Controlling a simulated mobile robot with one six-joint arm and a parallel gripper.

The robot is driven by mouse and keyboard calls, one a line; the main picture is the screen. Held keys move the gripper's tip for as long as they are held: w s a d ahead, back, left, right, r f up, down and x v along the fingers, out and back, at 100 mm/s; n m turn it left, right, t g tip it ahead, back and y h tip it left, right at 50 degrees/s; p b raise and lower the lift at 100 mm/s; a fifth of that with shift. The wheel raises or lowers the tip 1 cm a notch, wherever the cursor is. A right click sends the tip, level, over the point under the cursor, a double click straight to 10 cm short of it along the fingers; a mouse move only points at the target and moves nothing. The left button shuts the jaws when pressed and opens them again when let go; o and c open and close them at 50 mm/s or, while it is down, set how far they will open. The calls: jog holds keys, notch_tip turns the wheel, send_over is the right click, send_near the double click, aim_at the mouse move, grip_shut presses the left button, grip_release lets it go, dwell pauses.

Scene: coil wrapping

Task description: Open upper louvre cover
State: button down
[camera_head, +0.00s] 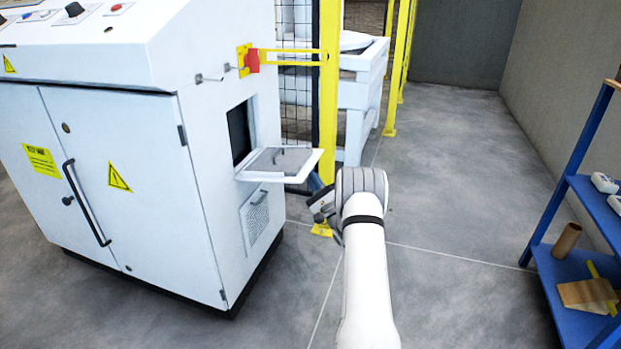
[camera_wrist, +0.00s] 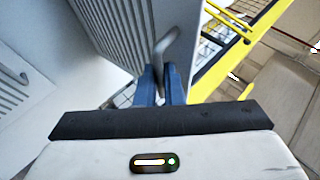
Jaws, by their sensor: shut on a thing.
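The upper louvre cover (camera_head: 304,164) stands out about level from the cabinet's side, at the bottom of a dark square opening (camera_head: 239,132). In the wrist view its slatted face (camera_wrist: 125,35) is close up, with a grey bar handle (camera_wrist: 167,48) on it. My gripper (camera_wrist: 161,78) has its blue fingers shut on this handle. In the head view my gripper (camera_head: 317,184) is below and beside the cover's outer edge, and its fingertips are mostly hidden.
The lower louvre panel (camera_head: 256,217) is closed under the cover. A yellow post (camera_head: 329,95) and mesh fence stand just behind. A red switch (camera_head: 251,60) sits above the opening. A blue shelf (camera_head: 565,270) stands at the right; the floor between is clear.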

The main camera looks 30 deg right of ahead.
jog(key=shift+w+a, duration=0.25)
jog(key=shift+a, duration=0.2)
jog(key=c, duration=1.5)
grip_release()
jog(key=shift+c, duration=0.2)
jog(key=shift+d+f, duration=0.1)
jog(key=p+v, duration=0.2)
jog(key=v, duration=0.5)
jog(key=shift+s+f+p, duration=0.25)
jog(key=shift+f+p, duration=0.05)
jog(key=shift+d, duration=0.15)
